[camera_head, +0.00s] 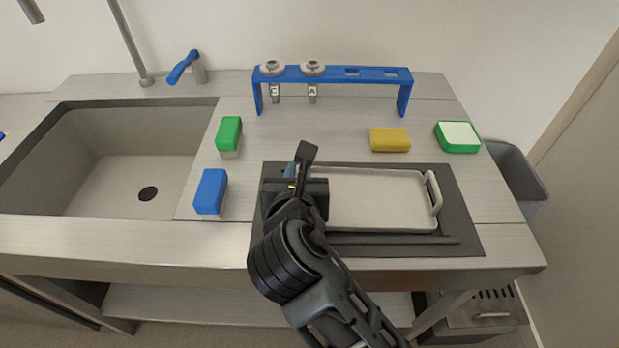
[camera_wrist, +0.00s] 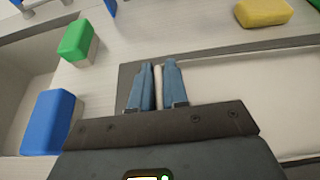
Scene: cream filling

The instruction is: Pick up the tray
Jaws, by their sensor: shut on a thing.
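The tray (camera_head: 380,198) is pale and rectangular, with a raised handle at its right end. It lies on a dark mat (camera_head: 462,215) on the counter in the head view, and part of it shows in the wrist view (camera_wrist: 240,95). My gripper (camera_wrist: 158,88) is at the tray's left end, its two blue fingers shut on a pale upright bar, the tray's left handle. In the head view my arm hides that handle and most of the fingers. I cannot tell whether the tray is lifted off the mat.
A blue sponge (camera_head: 210,191) and a green sponge (camera_head: 229,135) stand left of the mat, beside the sink (camera_head: 120,150). A yellow sponge (camera_head: 389,140) and a green-and-white one (camera_head: 458,137) lie behind the tray. A blue rack (camera_head: 335,74) holding two nozzles stands at the back.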

